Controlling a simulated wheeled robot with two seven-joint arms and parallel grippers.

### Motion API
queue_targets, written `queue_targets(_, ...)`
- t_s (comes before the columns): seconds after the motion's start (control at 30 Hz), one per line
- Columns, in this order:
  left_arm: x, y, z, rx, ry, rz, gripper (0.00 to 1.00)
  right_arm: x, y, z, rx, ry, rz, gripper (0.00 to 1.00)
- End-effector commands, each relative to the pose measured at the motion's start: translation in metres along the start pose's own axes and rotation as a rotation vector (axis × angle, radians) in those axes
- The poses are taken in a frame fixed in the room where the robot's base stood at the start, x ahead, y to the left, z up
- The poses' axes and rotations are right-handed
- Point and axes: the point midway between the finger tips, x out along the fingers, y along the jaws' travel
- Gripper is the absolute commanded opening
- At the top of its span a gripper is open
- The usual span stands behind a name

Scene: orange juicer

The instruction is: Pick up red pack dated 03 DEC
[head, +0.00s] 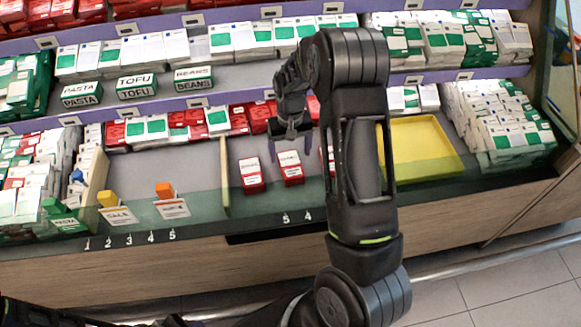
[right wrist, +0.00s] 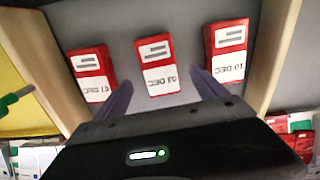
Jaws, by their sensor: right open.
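Three red-and-white packs lie in a row in a shelf bay. In the right wrist view the middle one (right wrist: 157,65) reads 03 DEC, upside down; it also shows in the head view (head: 290,168). The pack reading 10 DEC (right wrist: 228,52) is right of it, and the one reading 17 DEC (right wrist: 92,73) is left. My right gripper (right wrist: 163,92) is open and empty, its fingers pointing toward the middle pack, one on either side of its near end. In the head view the right gripper (head: 290,146) hangs just behind that pack. My left gripper is not in view.
A wooden divider (head: 225,175) bounds the bay on the left. A yellow tray (head: 445,172) lies to the right, partly behind my right arm. Stocked shelves with purple edges (head: 235,98) rise behind. A low clear panel and wooden front edge (head: 180,262) run along the front.

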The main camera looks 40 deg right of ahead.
Motion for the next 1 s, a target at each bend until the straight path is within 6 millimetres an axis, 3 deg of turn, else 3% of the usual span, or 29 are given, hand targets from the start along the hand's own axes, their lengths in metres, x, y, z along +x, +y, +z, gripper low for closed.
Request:
queue_targets(0.4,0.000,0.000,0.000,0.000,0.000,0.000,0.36,0.009,0.000,0.001,0.001,-0.001,0.000,0.82)
queue_targets(0.73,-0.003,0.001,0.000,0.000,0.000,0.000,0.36,0.052,0.001,0.005,0.001,-0.003,0.001,0.82)
queue_targets(1.0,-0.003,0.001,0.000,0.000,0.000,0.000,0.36,0.058,0.000,0.004,0.001,0.000,0.000,0.82)
